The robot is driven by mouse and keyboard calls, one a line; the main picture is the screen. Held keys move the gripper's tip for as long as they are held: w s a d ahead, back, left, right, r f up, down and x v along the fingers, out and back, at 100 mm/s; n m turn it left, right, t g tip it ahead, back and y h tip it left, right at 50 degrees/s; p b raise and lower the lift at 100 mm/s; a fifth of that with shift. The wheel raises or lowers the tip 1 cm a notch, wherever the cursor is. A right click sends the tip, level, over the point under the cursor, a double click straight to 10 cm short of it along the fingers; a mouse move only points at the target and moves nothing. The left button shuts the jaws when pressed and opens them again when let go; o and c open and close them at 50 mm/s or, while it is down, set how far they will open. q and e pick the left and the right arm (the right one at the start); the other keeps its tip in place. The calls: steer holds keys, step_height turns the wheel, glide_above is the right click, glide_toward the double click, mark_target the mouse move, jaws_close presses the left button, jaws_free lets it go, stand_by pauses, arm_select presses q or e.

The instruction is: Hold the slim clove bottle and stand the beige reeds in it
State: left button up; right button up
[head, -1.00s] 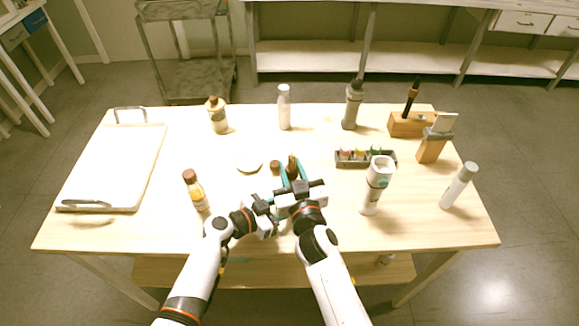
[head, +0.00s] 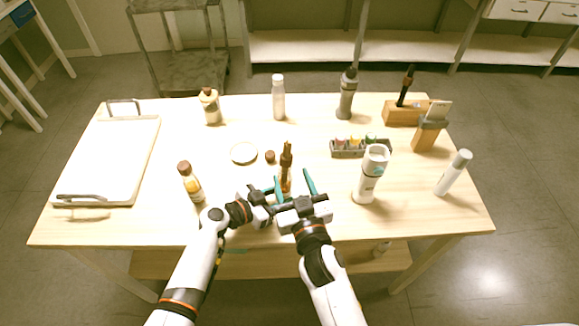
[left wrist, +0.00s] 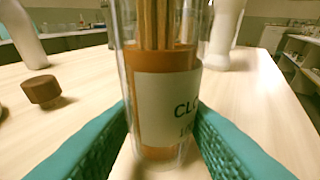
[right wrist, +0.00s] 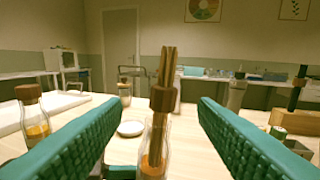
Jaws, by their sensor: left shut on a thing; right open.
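The slim clove bottle (left wrist: 165,105) is clear glass with amber liquid and a pale label reading "CL…". It stands upright near the table's front middle. The beige reeds (right wrist: 168,68) stand in it, rising above a brown collar at its neck; their lower ends show inside the glass in the left wrist view (left wrist: 157,25). My left gripper (head: 276,198) is shut on the lower part of the bottle. My right gripper (head: 294,184) is open and empty, its fingers spread either side of the bottle and reeds, apart from the reeds.
A brown cap (head: 270,157) and a white dish (head: 243,153) lie just behind the bottle. An amber bottle (head: 191,183) stands left, a white bottle (head: 371,177) right. A grey rack of small vials (head: 347,151) is behind right. A white tray (head: 150,150) lies far left.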

arm_select(q)
steer(key=shift+s+f, duration=0.1)
arm_select(e)
steer(key=shift+s+d+f, duration=0.1)
steer(key=shift+s+d, duration=0.25)
steer(key=shift+s, duration=0.35)
arm_select(q)
steer(key=o, duration=0.8)
